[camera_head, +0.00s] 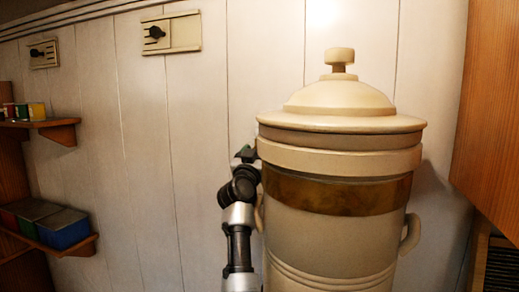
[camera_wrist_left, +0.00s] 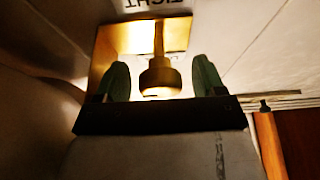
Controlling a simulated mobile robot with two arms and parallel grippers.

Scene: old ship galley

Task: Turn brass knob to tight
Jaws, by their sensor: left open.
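The brass knob (camera_wrist_left: 160,80) shows in the left wrist view, its stem running up over a brass plate (camera_wrist_left: 118,38). A pale label (camera_wrist_left: 158,4) beyond the plate carries upside-down letters, cut off by the frame, that appear to read TIGHT. My left gripper (camera_wrist_left: 160,72) is open, with one green finger on each side of the knob and a gap on both sides. In the head view my left gripper (camera_head: 246,154) is at the urn's left side, largely hidden; the knob is not visible there. My right gripper is not in view.
A large cream lidded urn (camera_head: 335,235) with a brown-gold band stands close to my left arm. Wall plates with black knobs (camera_head: 171,33) are at upper left. Shelves (camera_head: 50,128) with small tins and boxes are at far left. A wooden cabinet (camera_head: 495,120) is at right.

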